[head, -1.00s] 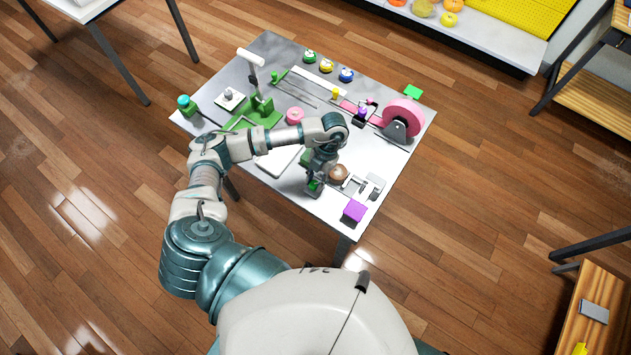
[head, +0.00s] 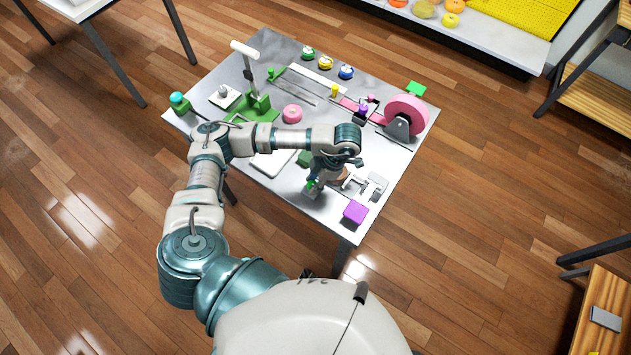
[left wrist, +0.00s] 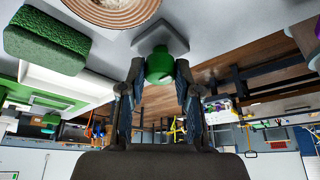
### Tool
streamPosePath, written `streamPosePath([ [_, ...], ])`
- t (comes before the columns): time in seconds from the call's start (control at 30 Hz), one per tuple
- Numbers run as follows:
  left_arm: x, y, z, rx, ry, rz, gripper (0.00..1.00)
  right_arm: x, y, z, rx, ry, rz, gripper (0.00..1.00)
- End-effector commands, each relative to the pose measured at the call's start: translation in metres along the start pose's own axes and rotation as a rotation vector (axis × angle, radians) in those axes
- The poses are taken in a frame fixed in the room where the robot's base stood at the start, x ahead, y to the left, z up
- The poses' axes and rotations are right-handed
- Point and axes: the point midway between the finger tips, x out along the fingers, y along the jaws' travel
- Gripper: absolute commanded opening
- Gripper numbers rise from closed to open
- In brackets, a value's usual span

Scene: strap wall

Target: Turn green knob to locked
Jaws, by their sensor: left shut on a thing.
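The green knob (left wrist: 160,66) is rounded and stands on a small grey square plate (left wrist: 160,38). In the head view only a bit of the knob (head: 311,185) shows at the near edge of the table, with the gripper over most of it. My left gripper (left wrist: 158,80) is shut on the knob, one finger on each side. In the head view the left gripper (head: 317,178) reaches down at a slant. I cannot read any locked mark. My right gripper is not in view.
A round brown wooden piece (left wrist: 110,8) and a green textured block (left wrist: 47,38) lie close to the knob. A purple block (head: 355,212) and white brackets (head: 372,186) stand to its right. A pink reel (head: 407,115) and a green-based lever stand (head: 255,105) are farther back.

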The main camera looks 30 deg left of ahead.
Motion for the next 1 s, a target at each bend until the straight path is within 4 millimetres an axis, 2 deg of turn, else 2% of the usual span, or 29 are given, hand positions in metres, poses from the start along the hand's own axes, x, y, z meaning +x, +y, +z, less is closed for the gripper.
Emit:
streamPosePath([
  [0.53, -0.0005, 0.001, -0.0017, 0.022, 0.005, 0.012, 0.0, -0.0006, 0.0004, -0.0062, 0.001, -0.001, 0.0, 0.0],
  [0.57, -0.0005, 0.001, -0.0017, 0.022, 0.004, 0.012, 0.35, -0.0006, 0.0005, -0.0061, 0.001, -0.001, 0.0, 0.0],
  [0.63, -0.0006, 0.001, -0.0016, 0.022, 0.004, 0.012, 0.52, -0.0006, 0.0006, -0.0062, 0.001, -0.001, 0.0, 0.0],
  [0.67, -0.0005, 0.001, -0.0014, 0.022, 0.004, 0.012, 0.57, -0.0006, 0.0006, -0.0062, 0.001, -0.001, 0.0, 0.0],
  [1.0, -0.0036, 0.0013, 0.0003, 0.022, 0.0, 0.011, 0.57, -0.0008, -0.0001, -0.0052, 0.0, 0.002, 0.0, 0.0],
])
